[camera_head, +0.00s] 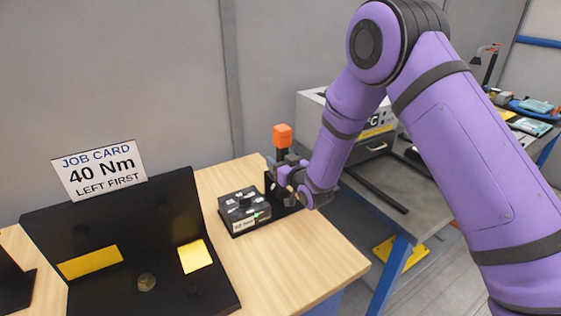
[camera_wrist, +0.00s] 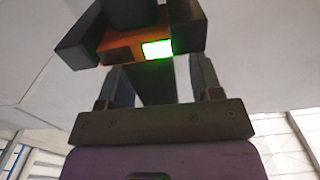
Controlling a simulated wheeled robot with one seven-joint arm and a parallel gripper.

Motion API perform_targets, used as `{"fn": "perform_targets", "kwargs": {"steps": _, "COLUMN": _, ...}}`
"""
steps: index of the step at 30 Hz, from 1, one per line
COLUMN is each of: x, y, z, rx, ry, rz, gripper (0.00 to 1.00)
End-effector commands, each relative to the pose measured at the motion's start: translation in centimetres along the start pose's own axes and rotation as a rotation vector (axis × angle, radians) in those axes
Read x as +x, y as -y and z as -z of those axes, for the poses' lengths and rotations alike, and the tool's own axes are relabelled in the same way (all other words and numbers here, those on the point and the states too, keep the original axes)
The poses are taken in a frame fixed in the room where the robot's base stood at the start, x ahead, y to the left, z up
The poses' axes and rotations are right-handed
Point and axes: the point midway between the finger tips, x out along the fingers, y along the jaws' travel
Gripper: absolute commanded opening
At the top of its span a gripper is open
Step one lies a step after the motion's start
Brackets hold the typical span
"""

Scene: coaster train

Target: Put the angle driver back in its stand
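The angle driver (camera_head: 282,136) shows in the head view as an upright orange block on a dark body, at the far right part of the wooden bench. My gripper (camera_head: 287,172) is at its dark body, just below the orange part. In the wrist view, the driver's orange housing with a lit green display (camera_wrist: 157,49) sits between the dark finger ends of my gripper (camera_wrist: 137,40), which appear shut on it. A black stand (camera_head: 273,188) is below and behind my gripper. My gripper covers part of it, so I cannot tell whether the driver's lower end is in it.
A black fixture (camera_head: 150,215) with yellow plates and a job card (camera_head: 99,170) reading "40 Nm, left first" is at left. The front right bench top (camera_head: 310,265) is clear.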

Motion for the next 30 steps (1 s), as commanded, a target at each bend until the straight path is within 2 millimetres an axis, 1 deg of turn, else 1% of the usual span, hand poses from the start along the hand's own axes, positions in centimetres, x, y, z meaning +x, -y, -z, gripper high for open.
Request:
{"fn": "perform_targets", "kwargs": {"steps": 5, "x": -0.2, "y": 0.0, "z": -0.2, "rx": 0.0, "ry": 0.006, "rz": 0.0, "gripper": 0.59}}
{"fn": "perform_targets", "kwargs": {"steps": 8, "x": -0.9, "y": 0.0, "z": -0.2, "rx": 0.001, "ry": 0.005, "rz": 0.0, "gripper": 0.59}}
{"fn": "perform_targets", "kwargs": {"steps": 11, "x": -2.3, "y": 0.0, "z": -0.1, "rx": 0.001, "ry": 0.005, "rz": 0.0, "gripper": 0.59}}
{"fn": "perform_targets", "kwargs": {"steps": 18, "x": -6.9, "y": -0.1, "z": -0.1, "rx": 0.0, "ry": 0.003, "rz": -0.001, "gripper": 0.59}}
{"fn": "perform_targets", "kwargs": {"steps": 21, "x": -8.5, "y": 0.0, "z": -0.1, "rx": 0.001, "ry": 0.003, "rz": -0.001, "gripper": 0.59}}
{"fn": "perform_targets", "kwargs": {"steps": 25, "x": -10.0, "y": 0.0, "z": -0.1, "rx": 0.001, "ry": 0.002, "rz": -0.001, "gripper": 0.59}}
{"fn": "perform_targets", "kwargs": {"steps": 30, "x": -10.8, "y": -0.3, "z": 0.5, "rx": -0.002, "ry": 0.008, "rz": -0.006, "gripper": 0.59}}
